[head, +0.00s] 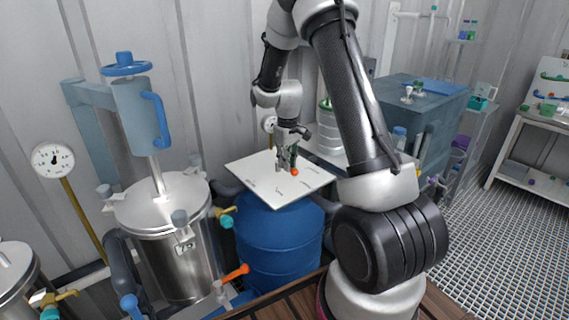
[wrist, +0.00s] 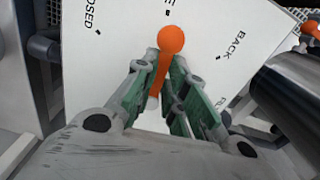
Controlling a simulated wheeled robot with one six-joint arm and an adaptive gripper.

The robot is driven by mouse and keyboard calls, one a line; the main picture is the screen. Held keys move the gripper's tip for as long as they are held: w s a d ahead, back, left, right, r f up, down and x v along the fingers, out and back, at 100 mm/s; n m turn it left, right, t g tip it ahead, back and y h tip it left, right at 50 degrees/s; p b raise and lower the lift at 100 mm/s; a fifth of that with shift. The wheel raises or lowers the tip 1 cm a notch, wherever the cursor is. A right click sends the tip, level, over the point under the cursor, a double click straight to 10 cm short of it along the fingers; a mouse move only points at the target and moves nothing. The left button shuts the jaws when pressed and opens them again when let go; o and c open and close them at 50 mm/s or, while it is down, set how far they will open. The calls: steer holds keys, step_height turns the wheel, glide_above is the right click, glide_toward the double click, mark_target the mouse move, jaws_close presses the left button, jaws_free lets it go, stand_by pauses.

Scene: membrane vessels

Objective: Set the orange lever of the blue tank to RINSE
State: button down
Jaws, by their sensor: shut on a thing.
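The blue tank (head: 280,240) stands in the middle of the head view with a tilted white label plate (head: 247,180) on top. The orange lever (head: 295,172) shows there as a small ball, and in the wrist view (wrist: 171,39) as a ball on an orange shaft. My gripper (head: 287,165) is over the plate, its green-padded fingers (wrist: 163,88) closed around the shaft below the ball. In the wrist view the ball points towards a mark whose label is cut off, ending in E. CLOSED is to the left, BACK to the right, and a partly hidden FIL label lower right.
A steel vessel (head: 175,245) with a blue handwheel (head: 124,65) stands left of the tank. A second orange handle (head: 237,272) sits on piping low in front of the tank. A grey-blue box (head: 425,115) stands to the right. Grating floor (head: 500,230) is clear at right.

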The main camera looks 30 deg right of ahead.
steer(key=shift+s+d+f+n, duration=0.3)
steer(key=shift+s+n, duration=0.1)
steer(key=shift+s, duration=0.05)
steer(key=c, duration=1.5)
jaws_free()
steer(key=shift+d, duration=0.2)
steer(key=shift+o, duration=0.2)
steer(key=shift+r, duration=0.1)
steer(key=shift+w+a+r, duration=0.1)
steer(key=shift+w+r, duration=0.1)
steer(key=shift+r, duration=0.2)
step_height(320, 180, up, 11)
steer(key=shift+r, duration=0.1)
